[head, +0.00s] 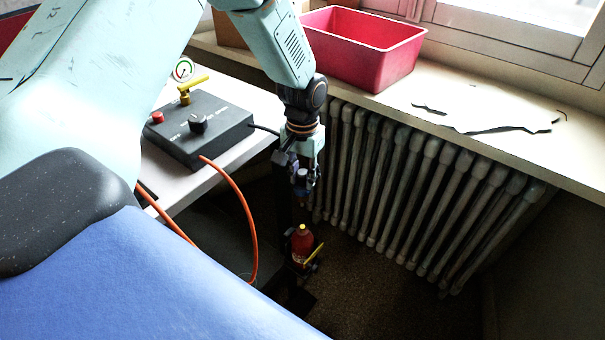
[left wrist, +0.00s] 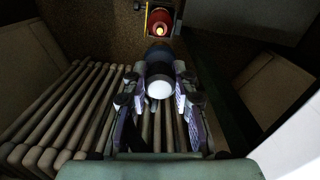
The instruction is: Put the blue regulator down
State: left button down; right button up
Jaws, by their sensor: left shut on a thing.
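My left gripper (head: 305,188) points down beside the radiator, past the right edge of the white table. In the left wrist view its fingers (left wrist: 159,90) are shut around a dark, bluish cylinder with a pale round end, which looks like the blue regulator (left wrist: 159,84). Its lower part is dim and partly hidden by the fingers. It is held in the air, apart from the table and the sill. My right gripper is in neither view.
A red bottle with a yellow top (head: 301,246) stands low beneath the gripper. The radiator (head: 410,190) is close on the right. A black control box (head: 198,128) with an orange hose sits on the table (head: 190,182). A pink bin (head: 362,48) stands on the windowsill (head: 470,95).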

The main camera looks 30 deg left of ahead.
pick_arm(q)
jog(key=shift+r+p, duration=0.35)
jog(key=shift+r, duration=0.1)
